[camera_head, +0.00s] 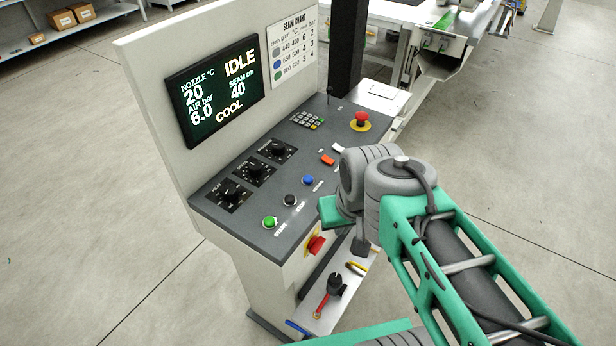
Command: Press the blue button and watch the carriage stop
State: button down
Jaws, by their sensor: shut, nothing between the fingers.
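The blue button (308,180) sits on the sloped dark panel of the control console (262,230), right of a black button (290,200) and a green button (269,222). Nothing covers it. My gripper (360,246) hangs from my wrist, right of and nearer than the blue button, apart from it. Its fingers are small and dark, shut and empty. The screen (216,92) reads IDLE, nozzle 20 °C, seam 40 cm, air 6.0 bar, COOL. I cannot make out the carriage; part of a machine (440,45) shows at the upper right.
The panel also bears three black knobs (255,172), a keypad (307,120), an orange-red switch (327,159) and a red mushroom button (362,119). A red knob (316,245) is on the front face. Floor left is clear.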

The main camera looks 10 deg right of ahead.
aim_at(307, 179)
jog(key=k, duration=1.35)
jog(key=u, duration=0.6)
jog(key=i, duration=0.55)
jog(key=u, duration=0.95)
jog(key=i, duration=0.8)
jog(key=z, duration=0.8)
jog(key=i, duration=0.5)
jog(key=z, duration=0.5)
